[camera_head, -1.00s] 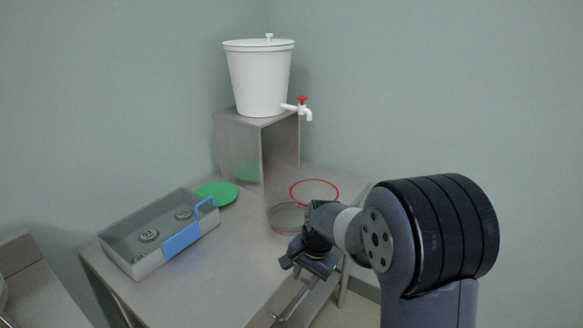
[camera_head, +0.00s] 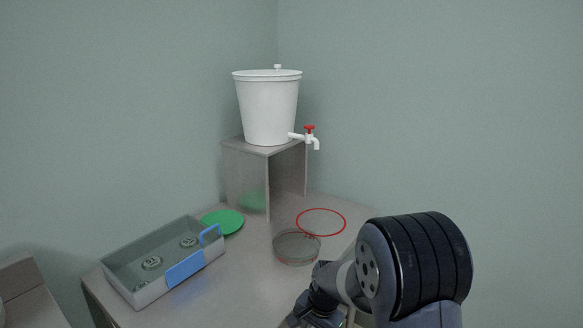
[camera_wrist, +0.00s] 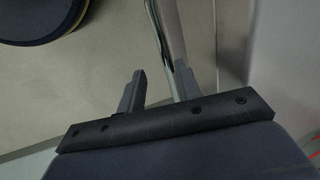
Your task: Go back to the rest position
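My gripper (camera_wrist: 158,88) shows in the wrist view with its two fingers apart and nothing between them. In the head view my arm is at the lower right, and the gripper end is mostly cut off by the bottom edge. A clear round dish (camera_head: 297,247) stands on the steel table (camera_head: 245,270), up and left of my arm. A red ring (camera_head: 345,222) lies on the table behind the dish. A white vat (camera_head: 268,112) with a red-handled tap (camera_head: 311,136) stands on a steel stand (camera_head: 246,178) at the back.
A grey tray (camera_head: 124,272) with blue handles and round metal weights sits at the table's left. A green disc (camera_head: 224,222) lies beside it. A metal leg (camera_wrist: 160,30) passes close beyond my fingers in the wrist view, with floor around it. Walls close the corner behind.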

